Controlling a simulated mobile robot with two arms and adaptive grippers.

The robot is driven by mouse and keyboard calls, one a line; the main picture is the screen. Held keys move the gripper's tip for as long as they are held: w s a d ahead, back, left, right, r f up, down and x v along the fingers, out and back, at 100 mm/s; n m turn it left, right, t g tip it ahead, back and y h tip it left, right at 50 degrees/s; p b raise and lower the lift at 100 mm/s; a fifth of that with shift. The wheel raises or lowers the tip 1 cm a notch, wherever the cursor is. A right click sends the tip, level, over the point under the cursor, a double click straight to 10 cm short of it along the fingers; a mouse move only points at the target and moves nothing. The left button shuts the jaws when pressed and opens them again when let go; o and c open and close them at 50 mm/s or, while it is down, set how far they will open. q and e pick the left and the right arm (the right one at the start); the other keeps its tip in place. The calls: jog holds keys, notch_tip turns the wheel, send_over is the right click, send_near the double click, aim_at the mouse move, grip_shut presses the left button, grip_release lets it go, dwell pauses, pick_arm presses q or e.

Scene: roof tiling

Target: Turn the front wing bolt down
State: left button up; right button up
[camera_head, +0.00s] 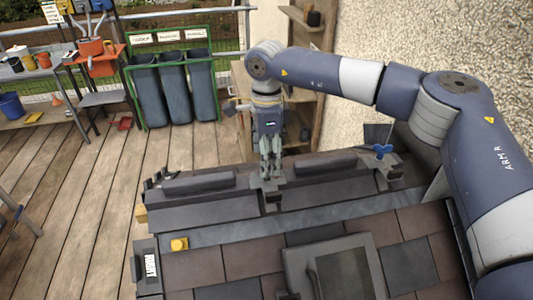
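A blue wing bolt (382,152) stands upright on a dark metal bracket (389,170) at the right of the roof ridge. My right gripper (269,176) points down at a second dark bracket (271,196) near the middle of the ridge. Its fingers are close together right over that bracket, and any wing bolt there is hidden by them. I cannot tell whether they grip anything. My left gripper is not in view.
The ridge has dark raised caps (198,184), with brown and grey tiles (250,260) below. Dark bins (173,85), a shelf (305,15) and cluttered tables stand behind on wooden decking.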

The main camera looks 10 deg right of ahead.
grip_shut()
dwell(0.3)
